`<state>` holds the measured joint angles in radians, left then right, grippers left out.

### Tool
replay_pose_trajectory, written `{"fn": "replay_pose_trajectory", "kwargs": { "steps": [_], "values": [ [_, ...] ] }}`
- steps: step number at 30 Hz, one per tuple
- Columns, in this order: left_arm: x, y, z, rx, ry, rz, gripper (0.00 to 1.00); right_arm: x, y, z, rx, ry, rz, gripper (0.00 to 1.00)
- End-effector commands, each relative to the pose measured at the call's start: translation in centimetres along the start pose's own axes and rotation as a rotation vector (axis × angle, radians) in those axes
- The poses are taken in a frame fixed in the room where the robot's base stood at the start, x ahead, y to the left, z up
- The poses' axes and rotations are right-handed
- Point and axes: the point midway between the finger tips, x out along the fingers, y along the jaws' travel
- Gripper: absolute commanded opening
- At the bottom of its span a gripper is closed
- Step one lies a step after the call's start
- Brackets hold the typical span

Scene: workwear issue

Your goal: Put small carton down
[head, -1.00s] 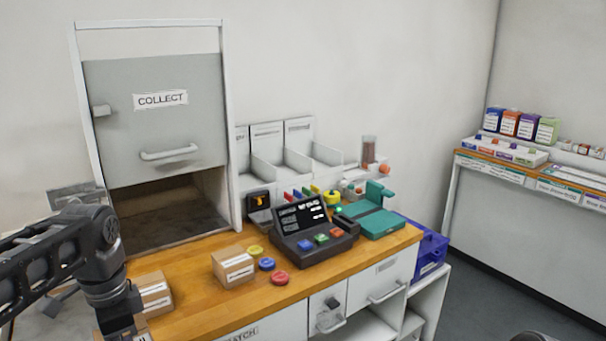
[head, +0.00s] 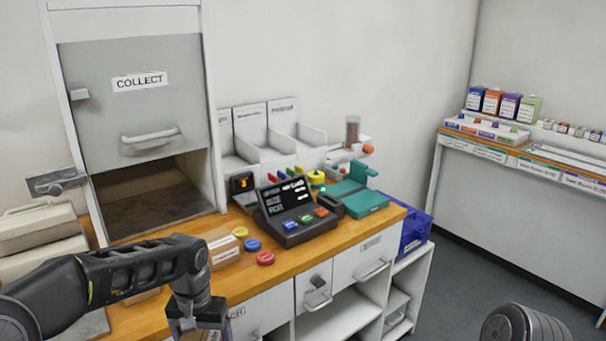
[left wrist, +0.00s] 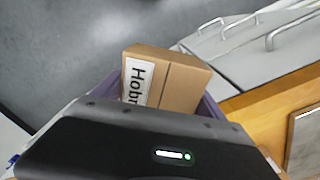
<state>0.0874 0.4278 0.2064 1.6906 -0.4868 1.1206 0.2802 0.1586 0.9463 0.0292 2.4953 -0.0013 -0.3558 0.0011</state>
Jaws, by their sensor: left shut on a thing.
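A small brown carton (left wrist: 180,85) with a white label starting "Hob" is at my left gripper in the left wrist view. My left gripper (head: 192,328) is shut on it, low at the counter's front edge in the head view; its fingertips are largely hidden. My right gripper is out of view.
Another carton (head: 222,250) stands on the wooden counter (head: 285,262), partly behind my left arm. Beside it are blue and red round pieces and a dark terminal (head: 293,212). A blue crate (head: 415,235) sits at the right end. An open collect hatch (head: 150,200) is behind.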

Motion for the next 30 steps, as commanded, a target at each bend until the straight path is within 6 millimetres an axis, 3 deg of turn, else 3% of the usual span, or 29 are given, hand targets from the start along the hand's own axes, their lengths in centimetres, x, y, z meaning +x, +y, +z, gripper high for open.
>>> {"fn": "replay_pose_trajectory", "kwargs": {
  "steps": [5, 30],
  "values": [
    [0.93, 0.91, -0.49, -0.057, 0.003, 0.0, 0.3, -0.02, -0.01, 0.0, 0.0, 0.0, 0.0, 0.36],
    [0.91, 0.92, -0.49, -0.057, 0.003, 0.0, 0.3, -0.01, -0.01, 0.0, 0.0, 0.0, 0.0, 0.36]
  ]
}}
